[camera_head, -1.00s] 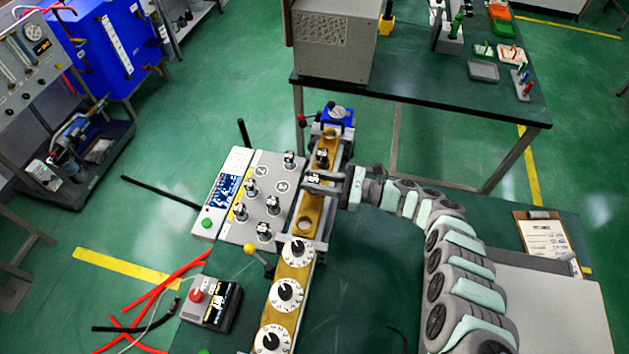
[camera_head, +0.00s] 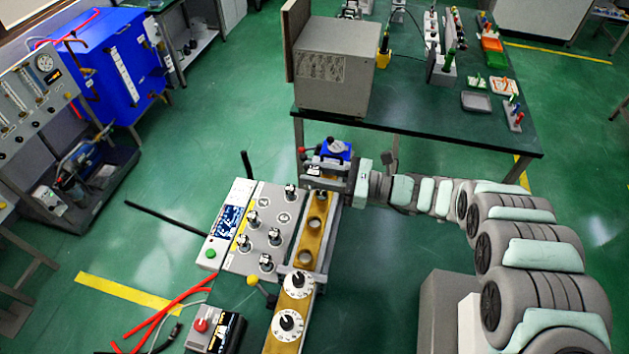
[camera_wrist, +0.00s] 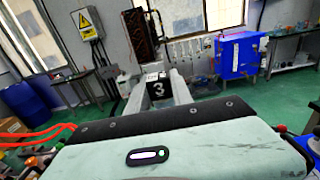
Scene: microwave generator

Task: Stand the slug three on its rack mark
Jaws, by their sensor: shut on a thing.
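My gripper (camera_wrist: 163,88) is shut on slug three (camera_wrist: 156,87), a dark block with a white 3 in the wrist view. In the head view my gripper (camera_head: 328,172) is at the far end of the brass waveguide (camera_head: 312,240), and the slug in it is hard to make out. The grey rack panel (camera_head: 233,262) left of the waveguide holds several dark-topped slugs (camera_head: 253,217). Empty round marks (camera_head: 284,218) show among them. The numbers there are too small to read. Another slug (camera_head: 320,197) stands on the waveguide near my gripper.
White dials (camera_head: 297,285) line the waveguide's near end, with a yellow-knobbed lever (camera_head: 253,280) beside them. A blue device (camera_head: 333,150) is at its far end. A control box with a red button (camera_head: 215,330) stands front left. A grey cabinet (camera_head: 333,66) is on the back bench.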

